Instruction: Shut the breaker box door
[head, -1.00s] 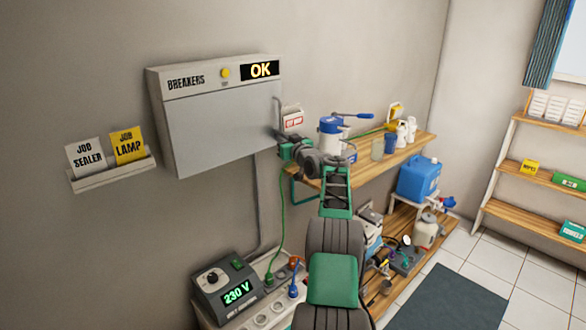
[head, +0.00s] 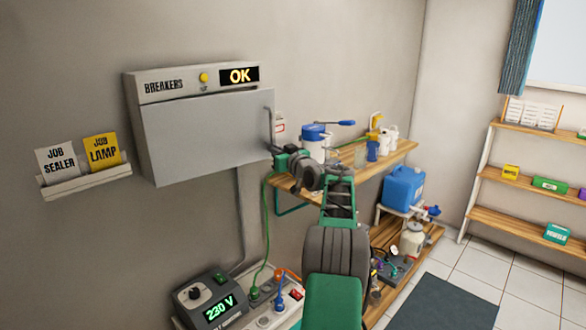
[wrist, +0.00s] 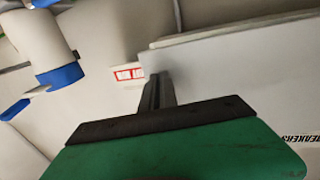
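The breaker box (head: 163,86) is a grey wall box with an "OK" display on its top panel. Its door (head: 205,133) stands slightly ajar, with a dark gap under the top panel that widens to the right. A handle (head: 268,120) runs down the door's right edge. My gripper (head: 278,153) is at the lower part of that edge, close to the handle; contact is unclear. In the wrist view the fingers of my gripper (wrist: 157,92) look closed together, with nothing clearly visible between them. The "BREAKERS" lettering (wrist: 299,137) shows at the right there.
A card holder (head: 88,184) is on the wall at left. A 230 V unit (head: 208,299) and sockets lie below the box. A wooden shelf (head: 395,158) with bottles and a blue-topped container (head: 313,140) is right of my gripper. Floor is open at lower right.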

